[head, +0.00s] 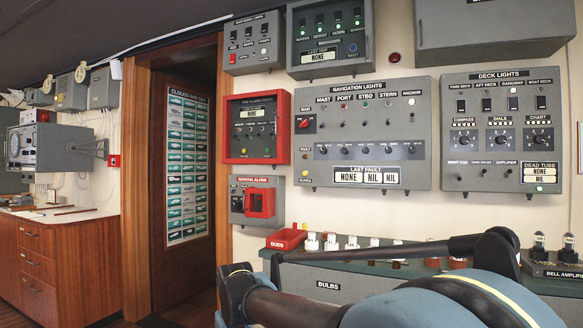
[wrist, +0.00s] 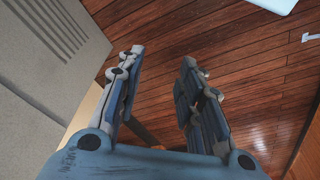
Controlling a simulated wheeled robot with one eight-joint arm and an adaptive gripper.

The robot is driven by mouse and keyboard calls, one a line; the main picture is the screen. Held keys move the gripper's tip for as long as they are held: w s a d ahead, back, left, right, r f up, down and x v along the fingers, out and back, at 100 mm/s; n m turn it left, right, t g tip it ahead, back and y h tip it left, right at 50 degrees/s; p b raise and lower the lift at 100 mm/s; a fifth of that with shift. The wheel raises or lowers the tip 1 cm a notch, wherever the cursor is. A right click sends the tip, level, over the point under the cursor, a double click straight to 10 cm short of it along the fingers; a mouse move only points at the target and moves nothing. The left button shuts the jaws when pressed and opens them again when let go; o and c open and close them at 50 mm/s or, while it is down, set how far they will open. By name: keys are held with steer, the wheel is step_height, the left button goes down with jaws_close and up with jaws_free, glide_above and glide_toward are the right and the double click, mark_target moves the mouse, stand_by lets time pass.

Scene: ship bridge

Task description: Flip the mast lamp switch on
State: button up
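The grey navigation lights panel (head: 420,174) is on the wall right of centre in the head view. Its top row is labelled mast, port, stbd, stern and anchor. My arm crosses the lower right of the head view, below and in front of the panel, and my gripper cannot be made out there. In the wrist view my gripper (wrist: 162,60) is open and empty, its two fingers apart above the wooden floor. The panel is not in the wrist view.
The deck lights panel (head: 502,181) is to the right and a red fire alarm box (head: 233,144) to the left. A bulb shelf (head: 328,285) with bulbs and a red tray (head: 286,239) juts out below. A grey louvred box (wrist: 55,60) is beside the gripper in the wrist view.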

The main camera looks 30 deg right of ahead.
steer(key=m+t+h, duration=0.4)
steer(key=t+h, duration=0.2)
steer(key=h, duration=1.3)
glide_toward(321, 127)
steer(key=x, duration=1)
steer(key=shift+w+d+r, duration=0.15)
steer(key=shift+w+d, duration=0.1)
steer(key=shift+w, duration=0.15)
